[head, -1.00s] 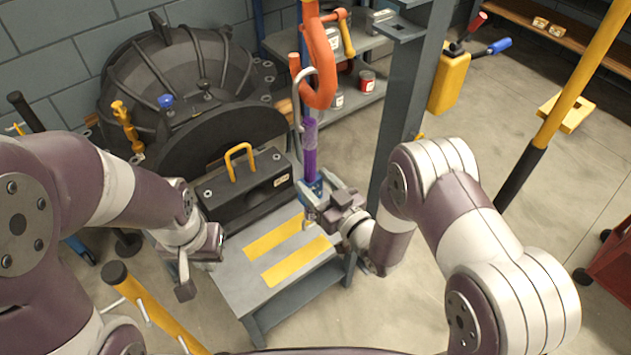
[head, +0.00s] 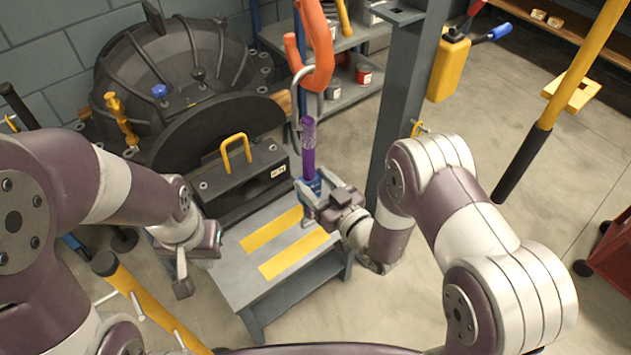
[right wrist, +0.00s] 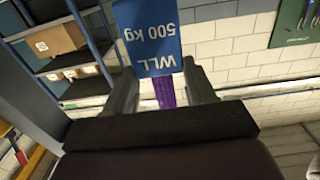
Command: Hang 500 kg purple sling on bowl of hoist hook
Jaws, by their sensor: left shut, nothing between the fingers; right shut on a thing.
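The purple sling (head: 308,160) hangs upright in the head view, with a grey metal link (head: 297,100) at its top and a blue tag (head: 311,188) below. The right wrist view shows the tag (right wrist: 148,35) reading "WLL 500 kg". My right gripper (head: 312,208) is shut on the sling's lower end by the tag. The orange hoist hook (head: 320,78) hangs above. The link overlaps the bowl in the picture; I cannot tell whether it is seated in it. My left gripper (head: 183,287) is shut and empty at the lower left, away from the sling.
A grey bench (head: 240,285) with yellow stripes is below the sling. A grey post (head: 408,90) rises right of the sling. Open floor lies further right.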

